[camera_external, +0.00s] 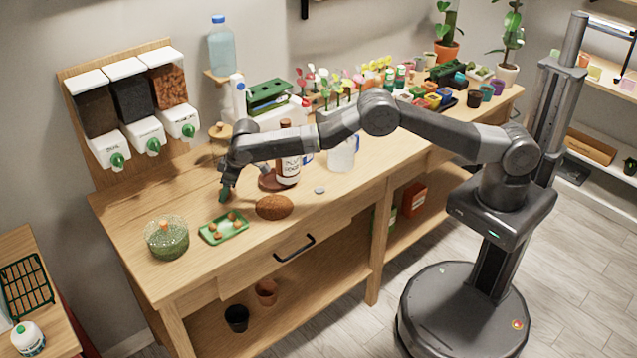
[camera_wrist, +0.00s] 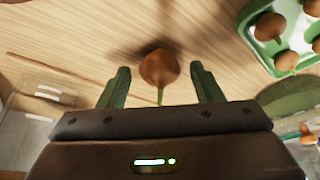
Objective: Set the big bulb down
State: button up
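A round brown bulb (camera_wrist: 160,68) with a thin green sprout shows in the wrist view, over the wood bench top, with a dark shadow beside it. My gripper (camera_wrist: 160,80) has its two green fingers on either side of the bulb, with a visible gap on both sides, so it is open. The bulb appears to rest on the wood. In the external view my gripper (camera_external: 225,193) is low over the bench (camera_external: 150,205), behind the green tray (camera_external: 210,238). I cannot make out the bulb there. The tray holds several smaller brown bulbs and also shows in the wrist view (camera_wrist: 250,18).
A glass jar of green material (camera_external: 167,240) stands left of the tray. A brown mound (camera_external: 273,207) lies to its right. A labelled brown bottle (camera_external: 289,160) on a saucer is right of my gripper. Dispensers (camera_external: 144,133) stand behind. Bare wood surrounds the bulb.

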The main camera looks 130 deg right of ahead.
jog(key=shift+r, duration=0.2)
jog(key=b+v, duration=0.2)
jog(key=v, duration=1)
jog(key=shift+d, duration=0.1)
